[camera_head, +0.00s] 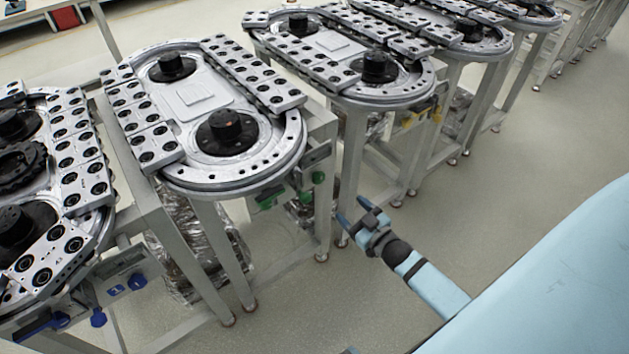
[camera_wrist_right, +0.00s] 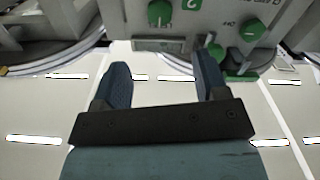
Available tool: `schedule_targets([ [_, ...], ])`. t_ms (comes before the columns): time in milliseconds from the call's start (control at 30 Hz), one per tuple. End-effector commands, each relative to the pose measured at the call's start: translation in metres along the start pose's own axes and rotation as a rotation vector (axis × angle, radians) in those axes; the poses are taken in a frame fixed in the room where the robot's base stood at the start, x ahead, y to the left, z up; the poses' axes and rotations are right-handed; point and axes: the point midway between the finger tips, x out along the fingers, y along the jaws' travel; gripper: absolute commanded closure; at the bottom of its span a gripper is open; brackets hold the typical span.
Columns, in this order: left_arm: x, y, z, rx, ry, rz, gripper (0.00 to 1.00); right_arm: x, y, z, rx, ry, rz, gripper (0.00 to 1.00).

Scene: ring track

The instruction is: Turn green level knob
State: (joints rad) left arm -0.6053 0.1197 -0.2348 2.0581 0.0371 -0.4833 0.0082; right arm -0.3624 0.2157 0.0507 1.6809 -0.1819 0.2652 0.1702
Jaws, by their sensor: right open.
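Green knobs sit on a control panel under the front edge of the second ring track from the left. In the head view one green knob (camera_head: 318,177) is at the panel's right end and another green knob (camera_head: 305,197) is just below it. In the right wrist view a green knob (camera_wrist_right: 159,12) is top centre and another green knob (camera_wrist_right: 250,30) is to its right. Labels are partly visible; I cannot tell which is the level knob. My right gripper (camera_head: 352,209) is open and empty, right of the panel and apart from it. Its fingers (camera_wrist_right: 163,62) point toward the panel.
The ring track (camera_head: 230,190) stands on a grey metal frame with legs. A neighbouring track has blue knobs (camera_head: 136,281) at left; another has yellow knobs (camera_head: 437,117) at right. Open floor (camera_head: 500,190) lies in front of the tracks.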

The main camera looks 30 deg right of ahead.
Motion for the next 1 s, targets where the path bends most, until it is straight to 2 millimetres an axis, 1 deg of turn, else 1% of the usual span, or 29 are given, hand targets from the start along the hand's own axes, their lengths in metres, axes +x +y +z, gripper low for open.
schedule_targets([
  [167,0.001,0.0,0.001,0.001,0.001,0.0,0.57,0.028,0.0,-0.001,-0.001,0.003,0.0,0.33],
  [400,0.002,0.0,0.001,0.003,0.004,0.001,0.57,0.081,-0.001,0.0,0.001,0.002,0.0,0.33],
  [600,0.002,0.0,0.002,0.004,0.006,0.001,0.57,0.114,-0.001,0.0,0.0,0.001,0.0,0.33],
  [700,0.002,0.001,0.002,0.004,0.007,0.001,0.57,0.125,-0.001,0.0,0.001,0.0,-0.001,0.33],
  [800,0.002,0.001,0.002,0.005,0.007,0.002,0.57,0.131,-0.001,0.0,0.001,0.0,-0.001,0.33],
  [1000,0.002,0.001,0.002,0.005,0.007,0.002,0.57,0.133,-0.001,0.0,0.001,-0.001,-0.001,0.33],
])
